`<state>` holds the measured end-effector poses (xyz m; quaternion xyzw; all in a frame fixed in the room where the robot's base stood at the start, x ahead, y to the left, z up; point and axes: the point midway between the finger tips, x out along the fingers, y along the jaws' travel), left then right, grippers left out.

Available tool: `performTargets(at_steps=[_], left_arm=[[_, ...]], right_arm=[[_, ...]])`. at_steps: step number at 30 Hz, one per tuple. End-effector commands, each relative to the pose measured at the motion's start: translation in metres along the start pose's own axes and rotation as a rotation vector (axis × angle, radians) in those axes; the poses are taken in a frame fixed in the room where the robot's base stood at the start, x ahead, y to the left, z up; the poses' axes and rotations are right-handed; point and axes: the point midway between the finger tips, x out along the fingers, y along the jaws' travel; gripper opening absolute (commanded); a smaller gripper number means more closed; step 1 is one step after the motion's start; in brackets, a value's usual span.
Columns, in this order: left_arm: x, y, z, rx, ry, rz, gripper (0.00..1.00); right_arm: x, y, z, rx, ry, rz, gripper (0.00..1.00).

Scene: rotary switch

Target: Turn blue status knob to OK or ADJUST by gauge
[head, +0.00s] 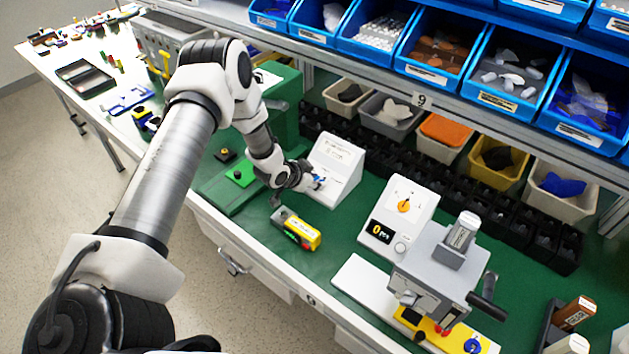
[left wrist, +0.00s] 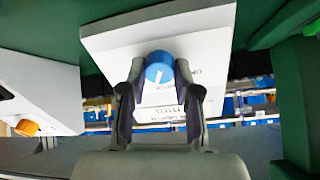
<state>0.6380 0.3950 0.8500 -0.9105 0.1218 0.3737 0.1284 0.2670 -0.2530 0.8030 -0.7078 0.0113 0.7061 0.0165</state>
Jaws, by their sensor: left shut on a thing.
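The blue status knob (left wrist: 160,67) is on the face of a white panel box (left wrist: 205,35), with a white pointer line on it. My left gripper (left wrist: 160,75) is shut on the knob, one finger on each side. In the head view, the white box (head: 338,158) stands on the green bench and my left gripper (head: 305,179) reaches its sloped face, hiding part of it. A little blue of the knob (head: 318,183) shows there. The panel lettering is too small or blurred to read. My right gripper is not in view.
A second white box (head: 412,207) with an orange knob (head: 404,206) and a dark display (head: 382,232) reading 0 stands to the right, by a grey press (head: 435,265). A yellow-and-grey tool (head: 297,229) lies in front of the gripper. Bins line the back.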

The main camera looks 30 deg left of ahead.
Motion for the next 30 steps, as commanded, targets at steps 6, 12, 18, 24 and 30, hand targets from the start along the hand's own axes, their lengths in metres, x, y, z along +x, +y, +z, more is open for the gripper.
performTargets(at_steps=[6,12,18,24,30], left_arm=[[0.0002,0.0002,-0.0001,0.200,-0.011,0.019,0.00],[0.0002,0.0000,-0.0006,0.367,-0.018,0.034,0.00],[0.0003,0.0003,-0.0006,0.490,-0.024,0.046,0.00],[0.0005,0.0006,-0.0005,0.558,-0.027,0.053,0.00],[0.0006,0.0008,-0.0003,0.583,-0.029,0.055,0.00]], right_arm=[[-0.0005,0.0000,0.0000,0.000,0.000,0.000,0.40],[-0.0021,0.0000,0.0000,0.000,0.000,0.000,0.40],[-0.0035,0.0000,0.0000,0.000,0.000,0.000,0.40],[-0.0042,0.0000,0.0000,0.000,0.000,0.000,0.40],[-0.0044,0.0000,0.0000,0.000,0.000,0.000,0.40]])
